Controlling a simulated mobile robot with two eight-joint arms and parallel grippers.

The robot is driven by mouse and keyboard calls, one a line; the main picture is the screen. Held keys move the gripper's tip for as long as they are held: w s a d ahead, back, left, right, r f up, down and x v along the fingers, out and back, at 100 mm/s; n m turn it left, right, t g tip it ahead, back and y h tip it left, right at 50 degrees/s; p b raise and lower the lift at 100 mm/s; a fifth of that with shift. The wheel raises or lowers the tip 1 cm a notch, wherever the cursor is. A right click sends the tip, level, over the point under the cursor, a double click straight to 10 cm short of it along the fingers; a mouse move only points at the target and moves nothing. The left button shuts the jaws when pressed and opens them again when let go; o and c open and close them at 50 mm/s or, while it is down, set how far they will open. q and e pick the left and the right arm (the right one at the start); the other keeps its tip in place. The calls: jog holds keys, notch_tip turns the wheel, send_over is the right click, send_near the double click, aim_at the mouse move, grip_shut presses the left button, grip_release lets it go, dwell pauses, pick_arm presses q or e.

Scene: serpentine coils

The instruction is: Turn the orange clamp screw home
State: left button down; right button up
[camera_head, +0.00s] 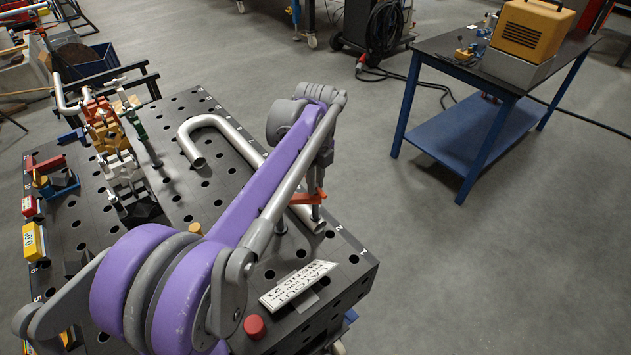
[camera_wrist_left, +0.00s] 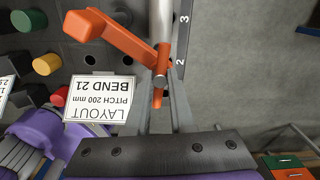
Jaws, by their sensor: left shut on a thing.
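The orange clamp (camera_head: 304,198) stands near the table's right edge, by the end of a bent steel tube (camera_head: 219,124). In the left wrist view its orange arm (camera_wrist_left: 120,38) reaches in from the upper left to a steel rod (camera_wrist_left: 161,38). A small orange piece (camera_wrist_left: 157,97), apparently the clamp screw's end, lies at my left fingertips. My left gripper (camera_head: 317,190) points down at the clamp and is shut on the screw; its fingers (camera_wrist_left: 160,104) show either side of the piece. My purple arm hides the tube's middle. My right gripper is not in view.
A white layout sign (camera_head: 298,284) and a red knob (camera_head: 254,326) are near the front of the perforated table (camera_head: 345,262). More clamps (camera_head: 112,150) stand at the left. Beyond clear floor, a blue trolley (camera_head: 470,125) stands at the upper right.

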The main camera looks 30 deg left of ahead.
pick_arm(q)
jog(key=shift+m, duration=0.6)
jog(key=c, duration=0.8)
grip_release()
jog(key=shift+o, duration=0.2)
jog(key=shift+r, duration=0.1)
notch_tip(320, 180, up, 11)
jog(key=shift+p, duration=0.4)
jog(key=shift+f, duration=0.2)
